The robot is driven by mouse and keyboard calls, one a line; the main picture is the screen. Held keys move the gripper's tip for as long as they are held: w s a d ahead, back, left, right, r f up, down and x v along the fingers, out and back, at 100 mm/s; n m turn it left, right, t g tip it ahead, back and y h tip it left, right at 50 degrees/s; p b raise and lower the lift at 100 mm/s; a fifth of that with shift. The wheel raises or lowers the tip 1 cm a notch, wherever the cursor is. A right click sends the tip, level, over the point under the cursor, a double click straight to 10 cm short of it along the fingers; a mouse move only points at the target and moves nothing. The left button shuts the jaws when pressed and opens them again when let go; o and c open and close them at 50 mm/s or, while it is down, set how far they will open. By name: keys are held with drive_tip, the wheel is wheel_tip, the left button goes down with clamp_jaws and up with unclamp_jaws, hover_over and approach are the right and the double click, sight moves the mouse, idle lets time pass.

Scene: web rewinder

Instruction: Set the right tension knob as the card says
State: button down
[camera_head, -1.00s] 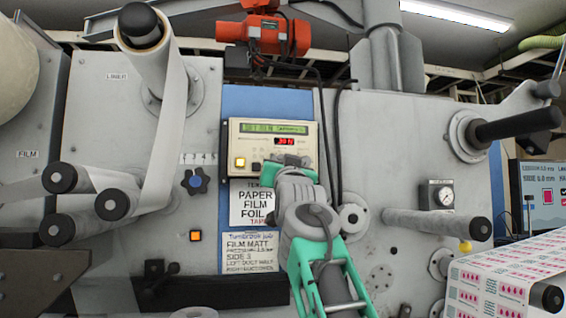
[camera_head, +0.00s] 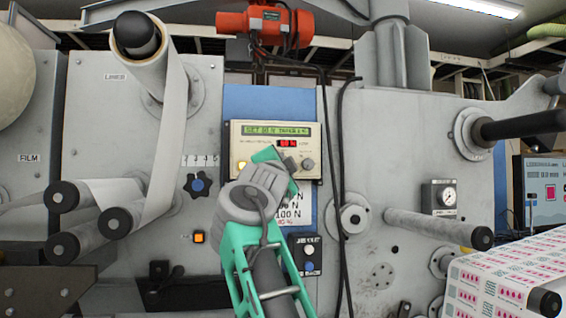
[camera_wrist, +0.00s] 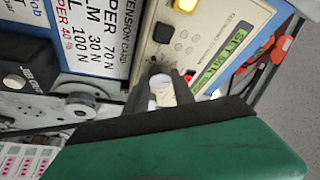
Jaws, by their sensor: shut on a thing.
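My gripper (camera_wrist: 165,88) is shut on a pale knob (camera_wrist: 162,92) on the panel; in the head view a cream knob (camera_head: 308,164) shows beside the gripper tip. In the wrist view a dark round knob (camera_wrist: 163,32) and a yellow button (camera_wrist: 185,5) lie further along the panel. The tension card (camera_wrist: 101,40) lists lines ending 70 N, 30 N, 100 N and 40 %. My arm hides much of it in the head view.
A black box (camera_head: 304,236) with a white and a blue knob is below the card. A star knob (camera_head: 197,186) and orange button (camera_head: 199,237) are to the left. Rollers (camera_head: 440,228) stick out at the right, and a black cable hangs right of the panel.

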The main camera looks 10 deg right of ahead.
drive_tip(key=shift+m, duration=0.5)
drive_tip(key=c, duration=1.1)
unclamp_jaws()
drive_tip(key=shift+o, duration=0.2)
drive_tip(key=shift+s, duration=0.1)
drive_tip(key=b+v, duration=0.4)
drive_tip(key=v, duration=0.3)
drive_tip(key=shift+s+a, duration=0.15)
drive_tip(key=shift+s, duration=0.2)
drive_tip(key=shift+r, duration=0.1)
